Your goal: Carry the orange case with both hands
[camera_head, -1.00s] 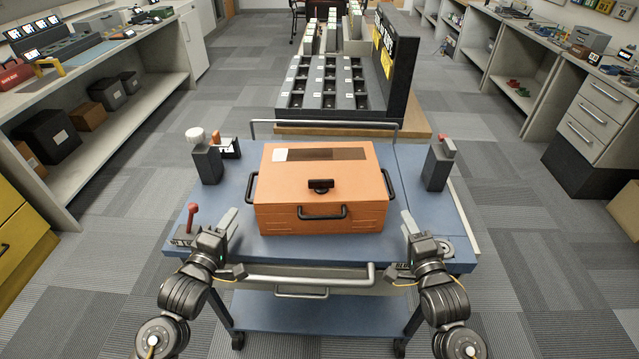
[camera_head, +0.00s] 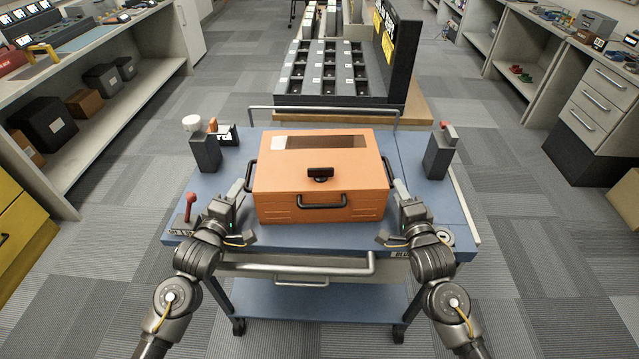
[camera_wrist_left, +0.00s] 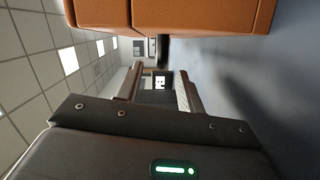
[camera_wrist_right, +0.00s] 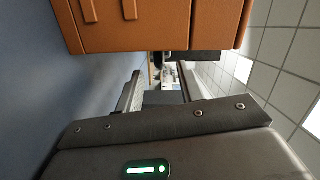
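The orange case (camera_head: 280,177) sits closed on the blue cart top, with a black front handle (camera_head: 323,201) and a dark handle on each side. My left gripper (camera_head: 240,212) is beside the case's left front side, apart from it, fingers spread and empty. My right gripper (camera_head: 395,212) is beside the right front side, its fingers also spread and empty. Orange case walls show at the top of the left wrist view (camera_wrist_left: 200,14) and the right wrist view (camera_wrist_right: 150,25). Nothing lies between either pair of fingers.
The blue cart (camera_head: 290,242) has a front rail (camera_head: 300,265). Dark posts stand left (camera_head: 205,150) and right (camera_head: 438,153) of the case. A red-knobbed lever (camera_head: 188,207) is near my left gripper. A tray stand (camera_head: 325,72) stands behind the cart.

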